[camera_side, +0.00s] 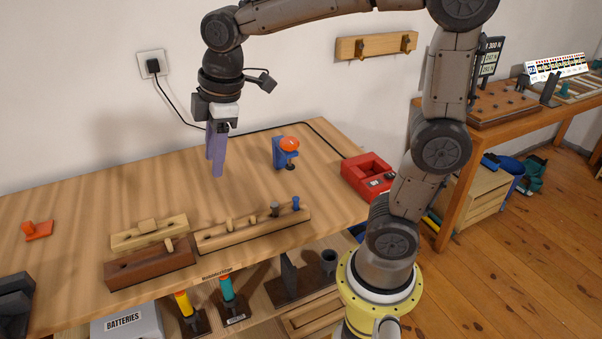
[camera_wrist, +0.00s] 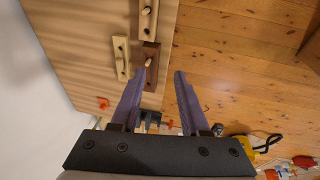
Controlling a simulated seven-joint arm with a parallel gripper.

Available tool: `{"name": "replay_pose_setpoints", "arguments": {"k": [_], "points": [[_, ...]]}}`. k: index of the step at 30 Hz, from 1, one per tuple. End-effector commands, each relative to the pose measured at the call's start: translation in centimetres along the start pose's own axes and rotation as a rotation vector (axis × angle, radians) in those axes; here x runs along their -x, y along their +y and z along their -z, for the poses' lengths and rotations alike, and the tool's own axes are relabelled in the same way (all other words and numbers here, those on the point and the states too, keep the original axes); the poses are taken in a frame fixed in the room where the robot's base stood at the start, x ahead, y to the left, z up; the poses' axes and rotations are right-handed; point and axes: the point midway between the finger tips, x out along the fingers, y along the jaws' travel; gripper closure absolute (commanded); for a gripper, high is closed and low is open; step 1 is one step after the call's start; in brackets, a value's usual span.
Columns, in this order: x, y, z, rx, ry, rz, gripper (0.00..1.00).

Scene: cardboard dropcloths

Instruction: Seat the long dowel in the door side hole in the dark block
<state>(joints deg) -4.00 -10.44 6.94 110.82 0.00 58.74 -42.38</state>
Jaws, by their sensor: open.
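The dark brown block (camera_side: 150,268) lies near the table's front edge in the side view. A pale dowel (camera_side: 169,244) stands up from its right part. In the wrist view the dark block (camera_wrist: 151,78) shows between my fingers, with a pale dowel (camera_wrist: 148,62) on it. My gripper (camera_side: 214,166) is open and empty, with purple fingers pointing down above the table, behind the blocks. Its spread fingers also show in the wrist view (camera_wrist: 159,73).
A short light block (camera_side: 122,240) sits behind the dark one. A longer light block (camera_side: 262,231) to the right carries several pegs, one grey and one blue. A blue clamp with an orange knob (camera_side: 288,147) and a red box (camera_side: 367,175) stand farther right. The table's middle is clear.

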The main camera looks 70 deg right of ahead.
Motion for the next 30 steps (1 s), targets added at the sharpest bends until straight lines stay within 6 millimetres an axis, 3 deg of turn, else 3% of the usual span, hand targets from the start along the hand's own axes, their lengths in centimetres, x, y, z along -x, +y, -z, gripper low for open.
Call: {"name": "replay_pose_setpoints", "arguments": {"k": [4,9,12,18,27,30], "points": [[2.3,-3.7,-5.2,-0.297,0.078,-0.064,0.55],[2.5,-7.4,-9.7,-0.59,0.165,-0.104,0.55],[2.1,-8.9,-11.4,-0.706,0.201,-0.113,0.55],[1.6,-9.9,-12.6,-0.802,0.229,-0.117,0.55],[1.6,-9.9,-12.6,-0.803,0.229,-0.116,0.55],[1.6,-9.9,-12.6,-0.81,0.229,-0.115,0.39]]}}
